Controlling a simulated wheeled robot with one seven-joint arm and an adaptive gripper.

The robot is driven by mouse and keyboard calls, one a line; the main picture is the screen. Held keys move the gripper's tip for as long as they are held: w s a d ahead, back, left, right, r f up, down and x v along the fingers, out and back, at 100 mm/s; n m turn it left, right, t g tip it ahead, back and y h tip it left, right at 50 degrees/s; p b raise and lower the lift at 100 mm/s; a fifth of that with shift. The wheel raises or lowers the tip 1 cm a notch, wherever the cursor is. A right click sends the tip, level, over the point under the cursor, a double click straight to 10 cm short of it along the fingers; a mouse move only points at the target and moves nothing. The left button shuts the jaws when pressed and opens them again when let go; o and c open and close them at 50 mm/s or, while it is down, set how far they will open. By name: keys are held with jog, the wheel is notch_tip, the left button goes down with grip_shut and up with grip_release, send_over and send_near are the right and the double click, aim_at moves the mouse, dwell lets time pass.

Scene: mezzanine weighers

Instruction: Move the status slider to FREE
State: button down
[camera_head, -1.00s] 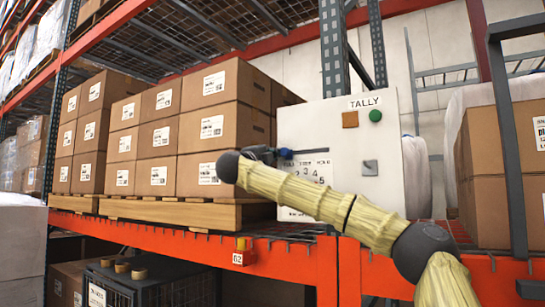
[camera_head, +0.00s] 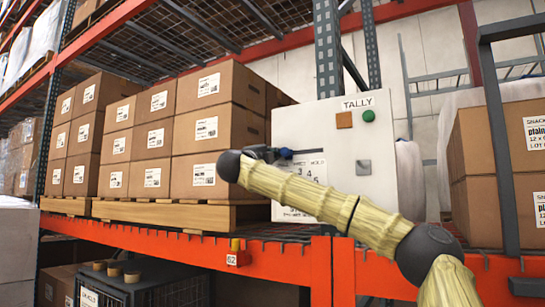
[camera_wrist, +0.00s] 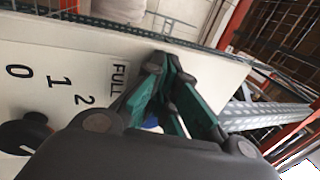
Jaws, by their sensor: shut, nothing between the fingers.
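The white TALLY panel (camera_head: 387,195) stands on the orange rack beam in the head view. Small lettering below the knob ends in what looks like HOLD; the rest is covered or too small to read. In the wrist view my gripper's green fingers (camera_wrist: 172,75) are shut and empty, close to the panel (camera_wrist: 60,45). A bit of blue (camera_wrist: 152,123) shows behind the fingers; I cannot tell whether they touch it.
The panel also carries an orange square (camera_head: 344,120), a green button (camera_head: 368,116) and a grey switch (camera_head: 363,167). A black dial (camera_wrist: 25,132) lies beside the printed numbers. Stacked cartons (camera_head: 210,130) stand left, more cartons (camera_head: 480,180) right.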

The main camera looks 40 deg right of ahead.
aim_at(281, 153)
jog(key=shift+s+d+b, duration=0.3)
jog(key=shift+s+b, duration=0.25)
jog(key=shift+s, duration=0.2)
jog(key=shift+s+d+b, duration=0.3)
jog(key=shift+s+b, duration=0.25)
jog(key=shift+s, duration=0.15)
jog(key=shift+w+a, duration=0.1)
jog(key=shift+w, duration=0.05)
jog(key=shift+w+a, duration=0.2)
jog(key=shift+w, duration=0.25)
jog(key=shift+w, duration=0.15)
jog(key=shift+a, duration=0.15)
jog(key=s+a+b, duration=0.4)
jog(key=a+b, duration=0.1)
jog(key=a, duration=0.4)
dwell(0.8)
jog(key=shift+w+a, duration=0.1)
jog(key=shift+w, duration=0.05)
